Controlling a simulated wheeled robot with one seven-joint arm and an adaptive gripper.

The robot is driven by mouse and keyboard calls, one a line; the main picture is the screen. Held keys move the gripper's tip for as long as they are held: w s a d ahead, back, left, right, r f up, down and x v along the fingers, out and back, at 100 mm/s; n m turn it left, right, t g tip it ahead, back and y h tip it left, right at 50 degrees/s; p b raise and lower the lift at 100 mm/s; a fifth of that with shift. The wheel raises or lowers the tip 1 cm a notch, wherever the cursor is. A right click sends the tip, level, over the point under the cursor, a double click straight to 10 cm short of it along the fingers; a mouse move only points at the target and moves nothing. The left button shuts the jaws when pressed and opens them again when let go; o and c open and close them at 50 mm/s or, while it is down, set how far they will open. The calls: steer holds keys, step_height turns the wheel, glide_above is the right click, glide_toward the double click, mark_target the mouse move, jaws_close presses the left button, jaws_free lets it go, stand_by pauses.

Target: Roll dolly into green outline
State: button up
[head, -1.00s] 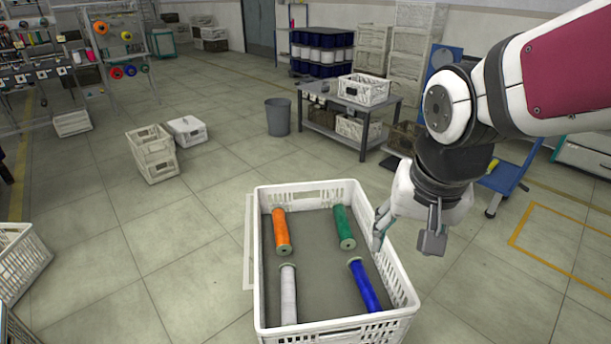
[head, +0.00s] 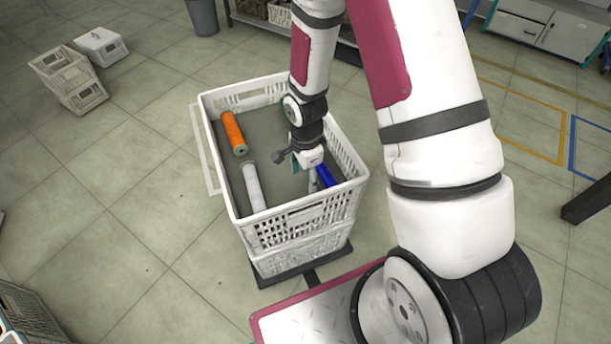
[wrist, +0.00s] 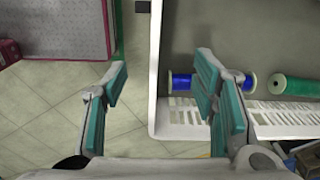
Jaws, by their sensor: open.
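A stack of white crates (head: 300,222) stands on a low dark dolly base (head: 268,279), of which only the lower edge shows. The upper crate holds an orange spool (head: 235,133), a white spool (head: 254,187) and a blue spool (head: 327,176). The blue spool (wrist: 190,82) and a green spool (wrist: 298,87) show in the wrist view. My gripper (wrist: 162,70) is open, its fingers on either side of the crate's rim (wrist: 153,45) in the picture; contact cannot be told. In the head view, my arm reaches over the crate's right side.
An orange floor outline (head: 528,157) and a blue one (head: 573,135) lie at the right. A pale outline (head: 202,150) runs along the crate's left side. Empty crates (head: 70,80) stand at the upper left, with open floor between. A grey bin (head: 203,17) stands behind.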

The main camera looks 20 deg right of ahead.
mark_target(306, 198)
steer(key=shift+s+a+f+m, duration=0.1)
steer(key=shift+s+f+m, duration=0.05)
steer(key=shift+f, duration=0.4)
steer(key=shift+s+a+f+m, duration=0.1)
steer(key=shift+s+f+m, duration=0.05)
steer(key=shift+f, duration=0.4)
steer(key=shift+f+b, duration=2.15)
steer(key=shift+f, duration=2.1)
steer(key=shift+c, duration=0.5)
jaws_close()
